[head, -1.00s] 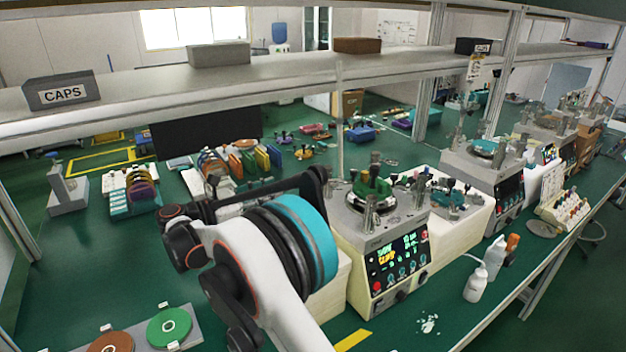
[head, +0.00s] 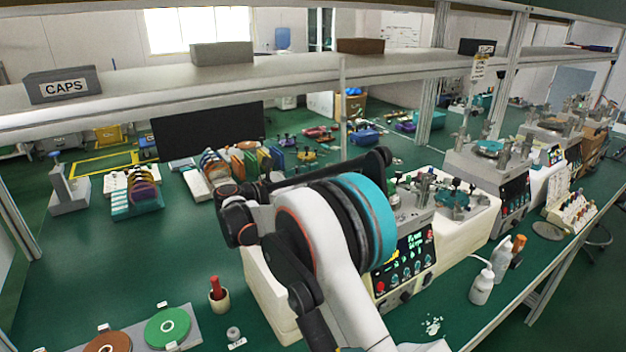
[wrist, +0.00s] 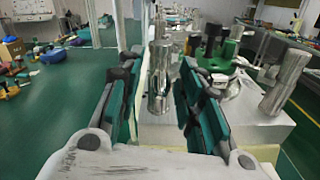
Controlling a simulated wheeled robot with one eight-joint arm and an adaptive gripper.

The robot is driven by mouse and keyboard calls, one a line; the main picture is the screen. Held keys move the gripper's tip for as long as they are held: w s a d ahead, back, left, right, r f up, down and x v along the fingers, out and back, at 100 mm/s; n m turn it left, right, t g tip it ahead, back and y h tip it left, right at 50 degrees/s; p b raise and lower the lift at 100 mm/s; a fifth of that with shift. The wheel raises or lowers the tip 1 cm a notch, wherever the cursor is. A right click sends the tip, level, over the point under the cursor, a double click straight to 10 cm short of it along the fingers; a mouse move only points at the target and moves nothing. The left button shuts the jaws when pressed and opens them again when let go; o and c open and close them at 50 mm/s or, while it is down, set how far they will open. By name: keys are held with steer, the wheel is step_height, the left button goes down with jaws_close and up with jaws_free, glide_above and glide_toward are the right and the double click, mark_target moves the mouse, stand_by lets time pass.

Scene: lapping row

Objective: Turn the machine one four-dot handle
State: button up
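Machine one appears to be the nearest machine, with a lit control panel (head: 408,258); my arm hides its left side and most of its top in the head view. In the wrist view, the machine's pale top (wrist: 180,134) carries a metal upright handle (wrist: 160,78), another metal handle (wrist: 285,80) at right and a green fixture (wrist: 215,48) between and behind them. My gripper (wrist: 158,105) is open, its two dark green pads apart. The first metal handle shows in the gap between them; I cannot tell whether it is within the fingers' reach. No dot marks are readable.
A second machine (head: 512,190) stands farther right. White bottles (head: 481,287) stand at the machine's right. A red-handled tool in a cup (head: 218,298) and discs on a grey plate (head: 190,322) lie at left front. A shelf (head: 300,75) crosses above.

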jaws_close()
